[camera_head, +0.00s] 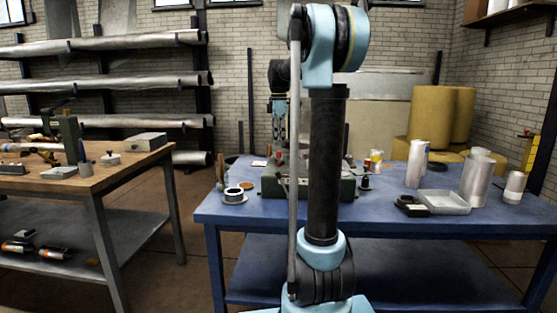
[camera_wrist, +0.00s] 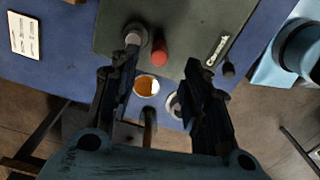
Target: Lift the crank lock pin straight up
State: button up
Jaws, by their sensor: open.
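A small red knob (camera_wrist: 159,52), which looks like the head of the crank lock pin, stands on the dark green machine base (camera_wrist: 185,22). My gripper (camera_wrist: 162,60) is open above it, pointing down. In the wrist view the red knob shows between the fingertips, nearer the left finger, with no clear contact. A grey round post (camera_wrist: 133,36) stands just left of the knob, by the left fingertip. In the head view my gripper (camera_head: 279,108) hangs above the machine (camera_head: 272,183) on the blue table; my arm hides much of the machine.
The blue table (camera_head: 470,225) holds grey pipes (camera_head: 474,182), a shallow tray (camera_head: 443,202) and a black object (camera_head: 411,205) on the right. A spool on a dish (camera_head: 234,196) and an orange disc (camera_head: 247,186) sit left. A wooden bench (camera_head: 100,178) stands further left.

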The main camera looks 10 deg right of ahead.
aim_at(279, 159)
jog(key=shift+w+d+f, duration=0.1)
jog(key=shift+f, duration=2.55)
grip_shut()
